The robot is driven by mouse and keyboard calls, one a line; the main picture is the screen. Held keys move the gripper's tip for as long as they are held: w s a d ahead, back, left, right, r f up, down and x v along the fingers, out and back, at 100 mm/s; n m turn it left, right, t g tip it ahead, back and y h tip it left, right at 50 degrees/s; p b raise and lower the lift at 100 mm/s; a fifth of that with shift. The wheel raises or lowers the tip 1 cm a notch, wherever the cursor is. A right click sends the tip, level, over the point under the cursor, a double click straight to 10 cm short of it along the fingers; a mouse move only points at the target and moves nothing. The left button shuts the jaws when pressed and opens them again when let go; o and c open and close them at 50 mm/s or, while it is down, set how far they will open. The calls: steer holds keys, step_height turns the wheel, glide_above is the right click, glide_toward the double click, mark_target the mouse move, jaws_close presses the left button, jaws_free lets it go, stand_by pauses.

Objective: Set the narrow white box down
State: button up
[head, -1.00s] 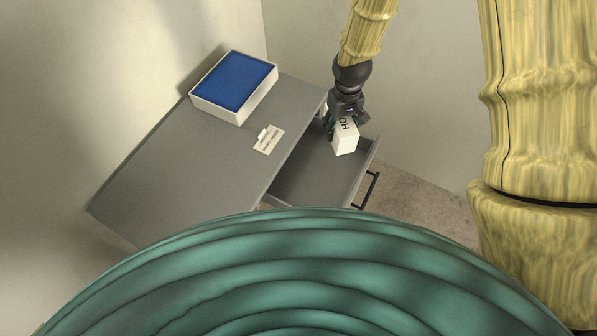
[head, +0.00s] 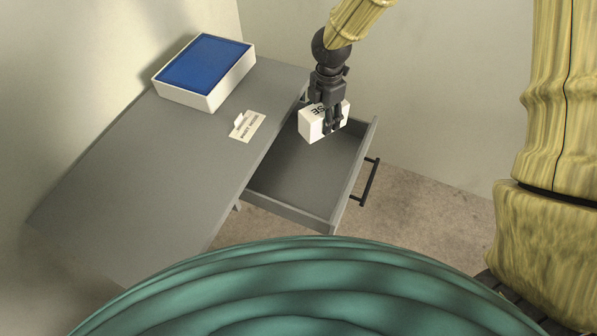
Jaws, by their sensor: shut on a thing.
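The narrow white box (head: 311,124) has dark lettering on one face, partly hidden by the fingers. My gripper (head: 333,126) is shut on it. Gripper and box are over the far part of the open grey drawer (head: 312,172). I cannot tell whether the box touches the drawer floor or hangs above it. The visible part of the drawer floor looks empty.
A grey desk (head: 130,160) fills the left, with a white box with a blue top (head: 205,72) at its back. A small lettered card (head: 246,126) stands near the desk's drawer-side edge. The drawer has a black handle (head: 367,183).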

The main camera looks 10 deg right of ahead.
steer(key=f+n+b, duration=0.1)
steer(key=w+d+f+n+b, duration=0.1)
steer(key=n, duration=0.1)
steer(key=shift+w+f, duration=0.2)
steer(key=n+b, duration=0.1)
steer(key=n, duration=0.1)
steer(key=w+n+b, duration=0.1)
steer(key=shift+w+d+f+b, duration=0.1)
steer(key=shift+d+f+b, duration=0.2)
steer(key=shift+d, duration=0.1)
steer(key=shift+f+b, duration=0.4)
steer(key=shift+f, duration=4.55)
steer(key=o, duration=0.8)
steer(key=shift+f, duration=0.1)
steer(key=o, duration=0.4)
steer(key=shift+c, duration=0.2)
step_height(320, 180, up, 12)
steer(key=shift+r+p, duration=0.15)
steer(key=shift+p, duration=0.4)
